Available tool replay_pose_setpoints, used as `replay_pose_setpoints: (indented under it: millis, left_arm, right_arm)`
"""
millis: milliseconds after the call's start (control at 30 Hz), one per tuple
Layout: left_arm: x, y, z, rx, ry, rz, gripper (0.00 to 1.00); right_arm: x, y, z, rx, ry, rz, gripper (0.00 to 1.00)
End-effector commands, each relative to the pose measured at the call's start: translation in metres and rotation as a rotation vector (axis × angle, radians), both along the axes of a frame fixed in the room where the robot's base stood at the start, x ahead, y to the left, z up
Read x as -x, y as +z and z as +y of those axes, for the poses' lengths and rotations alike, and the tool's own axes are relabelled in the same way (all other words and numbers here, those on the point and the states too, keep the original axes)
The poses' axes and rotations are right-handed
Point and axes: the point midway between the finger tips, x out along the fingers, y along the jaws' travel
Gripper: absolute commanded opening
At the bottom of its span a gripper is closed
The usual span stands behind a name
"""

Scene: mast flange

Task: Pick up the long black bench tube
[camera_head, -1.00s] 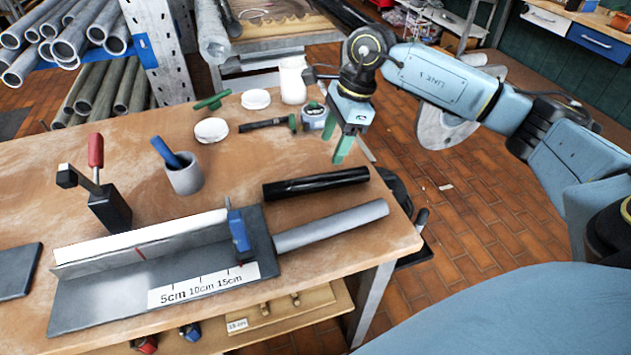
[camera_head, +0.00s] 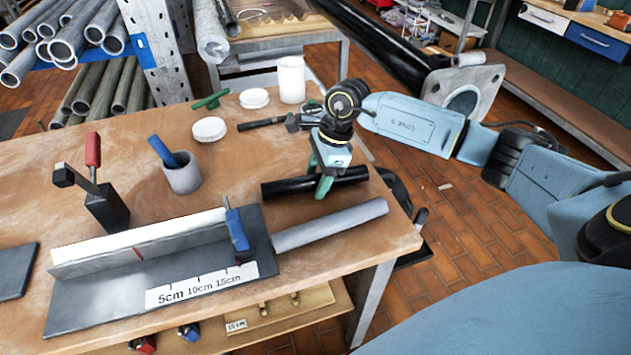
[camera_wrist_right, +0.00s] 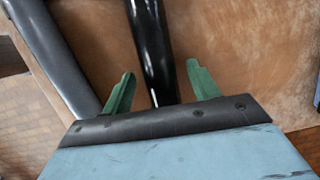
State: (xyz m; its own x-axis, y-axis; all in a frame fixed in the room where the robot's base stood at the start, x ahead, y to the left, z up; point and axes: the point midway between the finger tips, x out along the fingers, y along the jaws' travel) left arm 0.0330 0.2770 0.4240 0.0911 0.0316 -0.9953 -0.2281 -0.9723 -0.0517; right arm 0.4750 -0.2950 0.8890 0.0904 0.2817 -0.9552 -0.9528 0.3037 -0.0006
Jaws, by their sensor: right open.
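The long black bench tube (camera_head: 285,188) lies on the wooden workbench, behind a grey tube. My right gripper (camera_head: 318,184) is directly over the black tube, open, with its green fingers pointing down and hiding part of the tube. In the right wrist view the black tube (camera_wrist_right: 150,45) runs between the two open fingers (camera_wrist_right: 158,85), which stand apart from it on either side. From these views I cannot tell how far the fingertips reach down beside it. My left gripper is not in view.
A grey tube (camera_head: 335,225) lies in front, its left end at the measuring jig (camera_head: 110,300) with a blue clamp. A grey cup (camera_head: 183,175), white lids (camera_head: 208,130) and a white jar (camera_head: 291,80) stand farther back. The workbench's right edge is near.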

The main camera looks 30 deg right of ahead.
Motion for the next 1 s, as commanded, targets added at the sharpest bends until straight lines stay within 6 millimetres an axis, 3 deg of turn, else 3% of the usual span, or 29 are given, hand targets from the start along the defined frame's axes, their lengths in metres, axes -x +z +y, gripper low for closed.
replay_pose_setpoints:
  millis: [67, 433, 733, 1000]
  left_arm:
    - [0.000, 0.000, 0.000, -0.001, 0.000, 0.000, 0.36]
    - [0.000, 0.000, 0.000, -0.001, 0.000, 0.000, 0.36]
    - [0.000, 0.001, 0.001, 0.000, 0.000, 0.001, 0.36]
    - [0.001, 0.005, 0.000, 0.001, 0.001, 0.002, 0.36]
  right_arm:
    - [0.000, 0.000, 0.000, 0.000, 0.000, 0.000, 0.56]
    - [0.000, 0.001, 0.000, 0.000, -0.001, 0.000, 0.08]
    - [-0.001, 0.008, -0.001, 0.001, -0.001, -0.003, 0.08]
    - [-0.001, 0.059, -0.001, 0.000, 0.000, -0.004, 0.08]
